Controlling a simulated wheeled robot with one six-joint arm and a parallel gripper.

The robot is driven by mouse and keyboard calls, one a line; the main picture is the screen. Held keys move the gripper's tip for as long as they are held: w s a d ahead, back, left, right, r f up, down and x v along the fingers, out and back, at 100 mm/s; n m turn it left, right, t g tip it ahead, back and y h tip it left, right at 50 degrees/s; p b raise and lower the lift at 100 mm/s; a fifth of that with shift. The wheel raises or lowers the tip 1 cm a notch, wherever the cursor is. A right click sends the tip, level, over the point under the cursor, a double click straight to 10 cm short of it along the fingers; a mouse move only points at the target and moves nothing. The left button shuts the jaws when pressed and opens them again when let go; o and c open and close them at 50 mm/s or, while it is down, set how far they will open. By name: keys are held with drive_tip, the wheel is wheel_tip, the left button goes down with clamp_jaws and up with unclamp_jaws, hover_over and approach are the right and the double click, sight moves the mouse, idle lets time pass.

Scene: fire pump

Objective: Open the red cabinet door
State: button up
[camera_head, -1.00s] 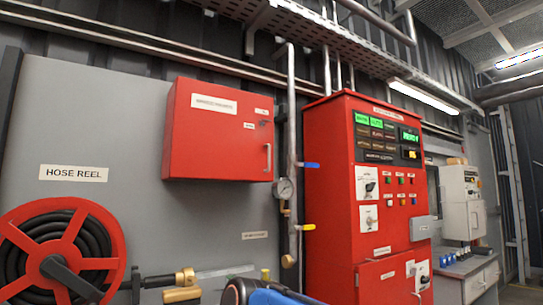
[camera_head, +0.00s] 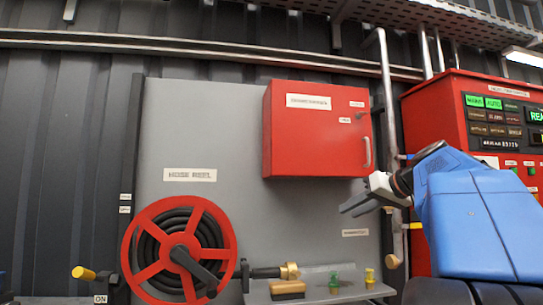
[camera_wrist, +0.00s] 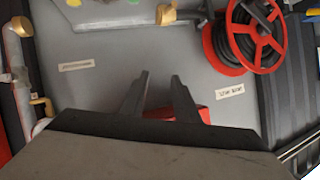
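The red wall cabinet (camera_head: 312,150) hangs on the grey panel, with its door shut. A pale vertical handle (camera_head: 367,152) is on the right part of its front. My gripper (camera_head: 349,210) is below the cabinet's lower right corner, apart from the handle, pointing left. In the wrist view, which is turned upside down, the two dark fingers of my gripper (camera_wrist: 158,78) stand apart with nothing held between them. A red strip of the cabinet (camera_wrist: 202,115) shows behind the fingers. The handle is not visible in the wrist view.
The red hose reel (camera_head: 178,250) is at lower left. A shelf (camera_head: 345,293) with brass and green fittings runs below the cabinet. A vertical pipe (camera_head: 388,105) stands right of the cabinet, beside a tall red control panel (camera_head: 440,105).

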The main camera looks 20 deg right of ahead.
drive_tip(key=s+d+r+n+t+h, duration=0.1)
drive_tip(key=s+d+r+t, duration=0.15)
drive_tip(key=d+r, duration=0.35)
drive_tip(key=s+d+r+t, duration=0.1)
drive_tip(key=s+d+r, duration=0.35)
drive_tip(key=r, duration=0.25)
drive_tip(key=s+d+r+n+t+h, duration=0.1)
drive_tip(key=s+d+r, duration=0.2)
drive_tip(key=d+r, duration=0.35)
drive_tip(key=w, duration=1.7)
drive_tip(key=shift+w+d, duration=0.4)
drive_tip(key=shift+f, duration=0.1)
clamp_jaws()
